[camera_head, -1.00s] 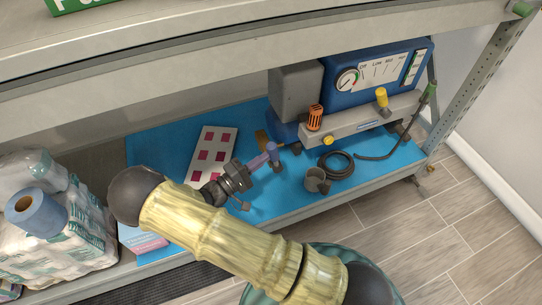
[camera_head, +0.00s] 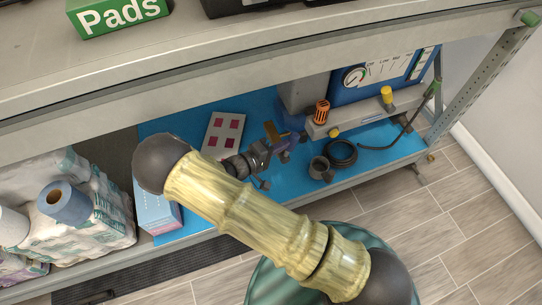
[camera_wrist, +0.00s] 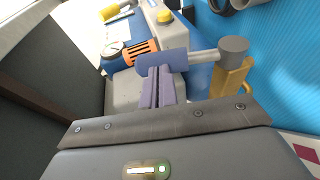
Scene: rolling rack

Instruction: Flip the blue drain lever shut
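The blue drain lever (camera_wrist: 148,63) lies across the middle of the wrist view. A grey rod (camera_wrist: 202,56) joins it to a grey cap (camera_wrist: 233,48) beside a brass-yellow fitting (camera_wrist: 230,82). My gripper (camera_wrist: 160,76) has its two purple fingers close together, with only a thin line between them. Their tips are at the lever and appear to meet it; I cannot tell whether they touch. In the head view my gripper (camera_head: 280,140) is small and overlaps the lever area, so the lever's exact angle is unclear there.
A blue machine (camera_head: 345,85) with a gauge and an orange-ribbed knob (camera_head: 321,112) stands behind. A black hose coil (camera_head: 341,152) and a grey cup (camera_head: 319,167) lie right of my gripper. A card with red squares (camera_head: 222,136) lies left. The shelf above (camera_head: 270,62) limits headroom.

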